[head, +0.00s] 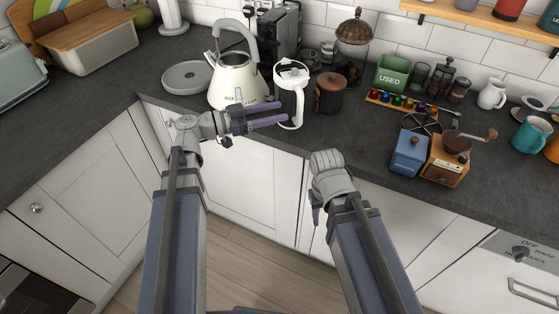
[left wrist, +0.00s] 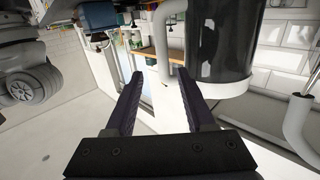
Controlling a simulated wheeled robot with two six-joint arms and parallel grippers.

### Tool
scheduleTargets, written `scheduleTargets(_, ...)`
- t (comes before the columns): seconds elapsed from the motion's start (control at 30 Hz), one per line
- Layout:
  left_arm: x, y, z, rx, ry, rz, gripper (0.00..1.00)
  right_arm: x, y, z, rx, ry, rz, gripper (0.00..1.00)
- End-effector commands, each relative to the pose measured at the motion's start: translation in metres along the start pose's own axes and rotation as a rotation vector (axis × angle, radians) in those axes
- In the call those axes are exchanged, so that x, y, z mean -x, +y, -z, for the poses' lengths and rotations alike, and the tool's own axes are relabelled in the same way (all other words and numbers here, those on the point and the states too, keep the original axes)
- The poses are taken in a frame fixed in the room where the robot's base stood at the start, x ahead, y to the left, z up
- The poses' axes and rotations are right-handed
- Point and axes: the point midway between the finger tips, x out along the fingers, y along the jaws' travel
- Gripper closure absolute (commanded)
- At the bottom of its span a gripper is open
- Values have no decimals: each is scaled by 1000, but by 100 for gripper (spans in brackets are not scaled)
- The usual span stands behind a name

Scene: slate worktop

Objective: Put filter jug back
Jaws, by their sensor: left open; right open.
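The filter jug (head: 291,95), with a white lid and frame and a dark body, stands upright near the worktop's front edge, right of the cream kettle. Its dark body (left wrist: 222,45) and white handle fill the upper middle of the left wrist view. My left gripper (head: 280,112) is open and empty, its purple fingers pointing at the jug's lower front. In the wrist view the handle shows between the fingertips; I cannot tell whether they touch. My right gripper (head: 316,209) hangs low before the cabinets, mostly hidden by its own wrist, and holds nothing visible.
The kettle (head: 237,80) and a round grey base (head: 187,77) stand left of the jug. A brown lidded canister (head: 330,93) is close on its right. A coffee machine (head: 280,35) is behind. Grinders, a capsule rack and cups stand further right.

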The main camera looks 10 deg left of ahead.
Motion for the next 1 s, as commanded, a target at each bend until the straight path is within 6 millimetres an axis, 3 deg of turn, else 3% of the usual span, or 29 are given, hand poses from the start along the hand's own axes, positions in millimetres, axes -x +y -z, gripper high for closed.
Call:
scheduleTargets(0.17, -33, 47, -47, 160, -231, -105, 46, 0, 0, 0, 0, 0, 0, 50)
scheduleTargets(0.3, -49, 100, -108, 352, -571, -150, 46, 0, 0, 0, 0, 0, 0, 50)
scheduleTargets(0.4, -45, 134, -149, 467, -838, -110, 46, 0, 0, 0, 0, 0, 0, 50)
scheduleTargets(0.53, -24, 164, -190, 565, -1178, 55, 46, 0, 0, 0, 0, 0, 0, 50)
scheduleTargets(0.73, 12, 177, -214, 587, -1480, 408, 46, 0, 0, 0, 0, 0, 0, 50)
scheduleTargets(1.0, 32, 173, -214, 562, -1566, 643, 46, 0, 0, 0, 0, 0, 0, 50)
